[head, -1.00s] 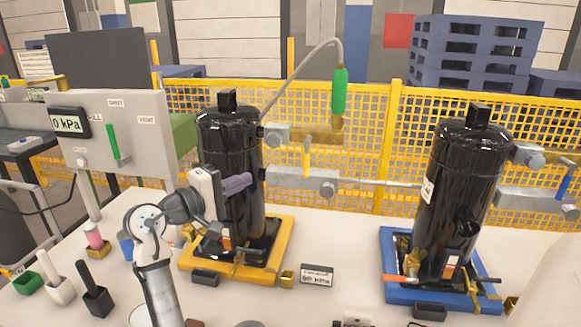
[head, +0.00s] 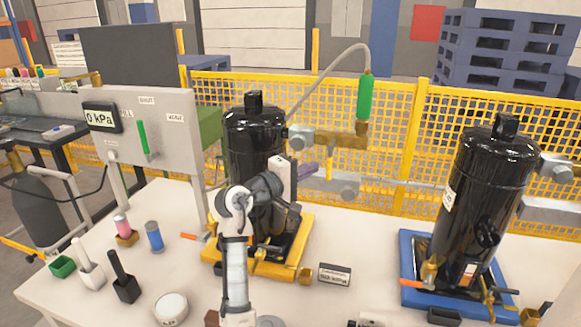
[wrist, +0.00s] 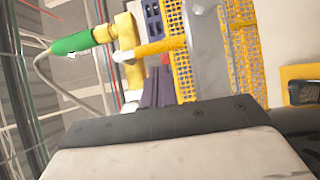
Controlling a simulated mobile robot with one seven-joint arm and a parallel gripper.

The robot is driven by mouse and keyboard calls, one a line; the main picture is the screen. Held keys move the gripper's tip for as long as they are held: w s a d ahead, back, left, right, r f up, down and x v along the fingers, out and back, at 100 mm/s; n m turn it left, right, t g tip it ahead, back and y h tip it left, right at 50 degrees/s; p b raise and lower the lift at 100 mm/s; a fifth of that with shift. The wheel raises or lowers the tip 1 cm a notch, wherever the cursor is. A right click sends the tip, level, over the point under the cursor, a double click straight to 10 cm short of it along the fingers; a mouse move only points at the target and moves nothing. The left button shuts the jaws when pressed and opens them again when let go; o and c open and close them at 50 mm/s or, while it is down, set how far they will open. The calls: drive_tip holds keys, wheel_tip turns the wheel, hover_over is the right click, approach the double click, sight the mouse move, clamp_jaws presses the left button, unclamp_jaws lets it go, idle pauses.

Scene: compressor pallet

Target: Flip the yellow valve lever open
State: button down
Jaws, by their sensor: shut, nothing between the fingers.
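The yellow valve lever (head: 331,160) hangs down at the valve block behind and to the right of the left black tank (head: 253,135). In the wrist view the yellow lever (wrist: 160,48) has a pale tip and runs from the tip to the grey metal block. My gripper (head: 315,169) is just left of the lever and a little lower in the head view. Its purple fingers (wrist: 157,82) are together and empty, close to the lever in the wrist view. I cannot tell whether they touch it. My wrist and arm hide part of the left tank.
A green-handled fitting (head: 365,97) with a hose rises beside the lever. A second black tank (head: 480,190) stands on a blue base at right. A gauge panel (head: 165,135) stands at left. Yellow mesh fence (head: 400,130) runs behind. Small cups and jars occupy the table's left front.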

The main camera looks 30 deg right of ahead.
drive_tip(key=shift+s+d, duration=0.4)
drive_tip(key=shift+d, duration=0.1)
drive_tip(key=shift+d+f, duration=0.1)
drive_tip(key=shift+d, duration=0.05)
drive_tip(key=shift+s, duration=0.15)
